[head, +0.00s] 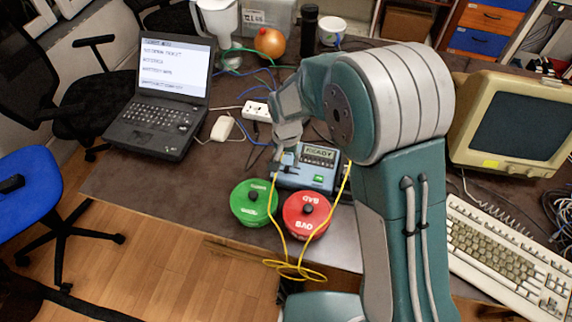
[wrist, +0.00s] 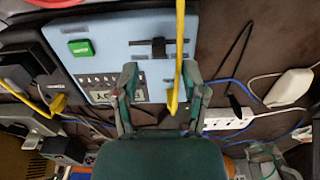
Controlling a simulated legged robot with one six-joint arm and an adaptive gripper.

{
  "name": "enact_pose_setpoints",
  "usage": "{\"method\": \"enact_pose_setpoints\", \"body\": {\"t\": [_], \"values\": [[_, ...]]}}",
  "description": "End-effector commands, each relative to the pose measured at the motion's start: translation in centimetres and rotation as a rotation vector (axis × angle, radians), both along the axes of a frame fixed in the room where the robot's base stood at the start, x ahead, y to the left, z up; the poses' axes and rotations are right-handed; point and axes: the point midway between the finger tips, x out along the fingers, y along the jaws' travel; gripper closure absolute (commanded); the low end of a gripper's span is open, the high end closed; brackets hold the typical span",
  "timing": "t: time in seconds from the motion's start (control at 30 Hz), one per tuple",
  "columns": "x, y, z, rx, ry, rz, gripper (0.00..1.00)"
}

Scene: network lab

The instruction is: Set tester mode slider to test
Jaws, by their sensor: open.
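The tester (head: 300,181) is a blue-grey box on the desk with a display reading READY and a green button. In the wrist view its light blue face (wrist: 122,40) fills the upper middle. A black slider knob (wrist: 158,47) sits on a horizontal slot there; its position labels are unreadable. My gripper (head: 281,150) is over the tester's left side in the head view and hides part of it. In the wrist view the open gripper (wrist: 160,80) has its fingers spread just below the slider. A yellow cable (wrist: 178,60) crosses between the fingers, right of the knob.
A green lidded container (head: 250,210) and a red one (head: 318,226) stand in front of the tester. The yellow cable loops past the desk edge.

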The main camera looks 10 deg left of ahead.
Motion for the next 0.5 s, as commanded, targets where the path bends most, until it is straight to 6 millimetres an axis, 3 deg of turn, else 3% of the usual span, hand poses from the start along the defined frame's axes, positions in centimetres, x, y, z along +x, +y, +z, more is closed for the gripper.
{"method": "enact_pose_setpoints", "body": {"t": [0.23,0.5], "values": [[0.1,0.1,5.3,0.002,-0.003,0.0,0.44],[0.1,0.1,7.8,-0.001,0.001,0.0,0.44]]}}
